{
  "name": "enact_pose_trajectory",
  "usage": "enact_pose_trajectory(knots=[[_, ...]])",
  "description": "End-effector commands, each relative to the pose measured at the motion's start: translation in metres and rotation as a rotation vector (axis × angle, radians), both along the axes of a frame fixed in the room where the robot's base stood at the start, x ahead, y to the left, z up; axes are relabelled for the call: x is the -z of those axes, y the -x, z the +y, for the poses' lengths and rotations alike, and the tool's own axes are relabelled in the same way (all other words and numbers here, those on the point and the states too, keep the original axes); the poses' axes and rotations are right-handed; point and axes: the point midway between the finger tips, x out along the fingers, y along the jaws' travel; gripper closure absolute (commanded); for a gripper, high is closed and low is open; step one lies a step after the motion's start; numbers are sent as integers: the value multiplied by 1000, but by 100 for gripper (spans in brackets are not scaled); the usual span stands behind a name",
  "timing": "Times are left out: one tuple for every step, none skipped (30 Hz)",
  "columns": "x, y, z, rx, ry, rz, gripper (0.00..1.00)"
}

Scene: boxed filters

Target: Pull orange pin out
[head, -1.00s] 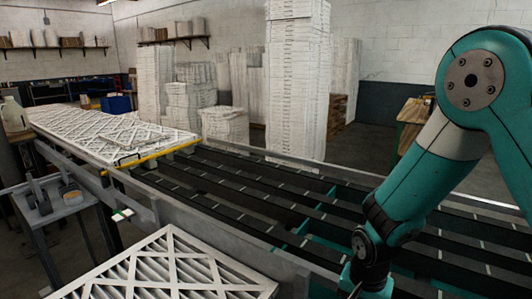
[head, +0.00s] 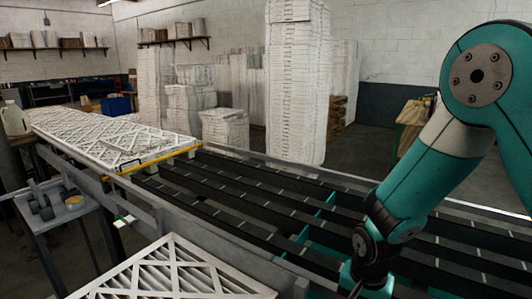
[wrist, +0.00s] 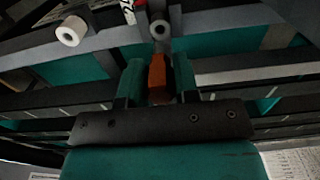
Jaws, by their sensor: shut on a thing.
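The orange pin (wrist: 157,75) shows in the wrist view, upright in the picture between the two teal fingers of my gripper (wrist: 158,80). My gripper is shut on it. A pale round collar or ring (wrist: 160,30) lies just beyond the pin's far end; whether the pin still sits in it I cannot tell. In the head view my teal arm reaches down at the right, and the gripper and pin are out of sight below the picture's edge.
A roller conveyor (head: 250,200) with dark slats and a grey side rail runs across the middle. Boxed filters (head: 110,140) lie at its far left end, and another filter (head: 175,275) lies in front. Stacks of white filters (head: 297,90) stand behind. A small grey table (head: 65,210) stands at left.

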Motion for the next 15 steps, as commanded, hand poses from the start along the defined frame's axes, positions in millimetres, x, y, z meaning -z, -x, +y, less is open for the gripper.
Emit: enact_pose_trajectory(knots=[[0, 0, 0, 0, 0, 0, 100], [0, 0, 0, 0, 0, 0, 100], [0, 0, 0, 0, 0, 0, 100], [0, 0, 0, 0, 0, 0, 100], [0, 0, 0, 0, 0, 0, 100], [0, 0, 0, 0, 0, 0, 100], [0, 0, 0, 0, 0, 0, 100], [0, 0, 0, 0, 0, 0, 100], [-2, 0, 0, 0, 0, 0, 100], [-3, 0, 0, 0, 0, 0, 100], [-5, 0, 0, 0, 0, 0, 100], [-8, 0, 0, 0, 0, 0, 100], [-10, 0, 0, 0, -1, -1, 100], [-13, 0, 0, 0, -1, -1, 100], [-17, 0, 0, 0, 0, -1, 100]])
